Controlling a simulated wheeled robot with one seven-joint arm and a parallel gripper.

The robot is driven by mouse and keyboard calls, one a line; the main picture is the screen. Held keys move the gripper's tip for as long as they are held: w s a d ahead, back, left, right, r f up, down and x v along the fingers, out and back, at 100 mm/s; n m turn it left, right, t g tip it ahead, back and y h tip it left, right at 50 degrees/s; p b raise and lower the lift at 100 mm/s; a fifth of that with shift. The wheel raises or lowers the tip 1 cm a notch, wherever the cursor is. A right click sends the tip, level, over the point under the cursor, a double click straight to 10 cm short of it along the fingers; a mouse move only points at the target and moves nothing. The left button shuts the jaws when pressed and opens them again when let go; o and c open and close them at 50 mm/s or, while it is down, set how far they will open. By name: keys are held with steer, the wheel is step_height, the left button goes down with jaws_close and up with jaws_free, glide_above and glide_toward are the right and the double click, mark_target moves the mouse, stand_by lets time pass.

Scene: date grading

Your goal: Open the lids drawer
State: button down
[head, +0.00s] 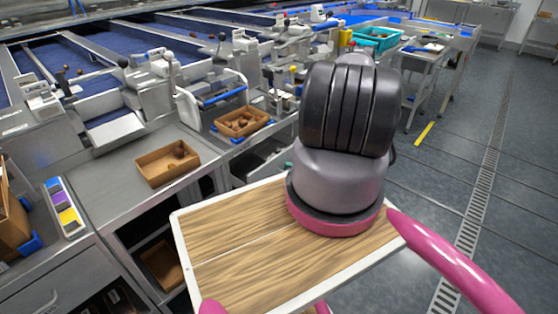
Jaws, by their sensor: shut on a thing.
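My gripper is not in view; my own dark arm covers the middle of the head view and hides what lies behind it. Just left of the arm, below the counter, a grey drawer-like opening (257,162) shows beside my wooden top. It seems to stand out from the counter front, but the arm and the top hide much of it. I cannot read a label on it, so I cannot tell whether it is the lids drawer. Another grey drawer front (42,297) with a handle is at the lower left and looks shut.
Open cardboard boxes (154,173) and (232,131) with a few dates stand on the steel counter (118,198). A colored card strip (66,215) lies at the left. Sorting lanes (85,52) run behind. The grey floor (455,165) at right is clear.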

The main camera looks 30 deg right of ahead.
steer(key=s+d, duration=0.4)
steer(key=s, duration=0.8)
steer(key=shift+s+d, duration=0.35)
steer(key=c, duration=1.2)
jaws_free()
steer(key=v, duration=1)
steer(key=shift+s+d, duration=0.15)
steer(key=shift+d, duration=0.25)
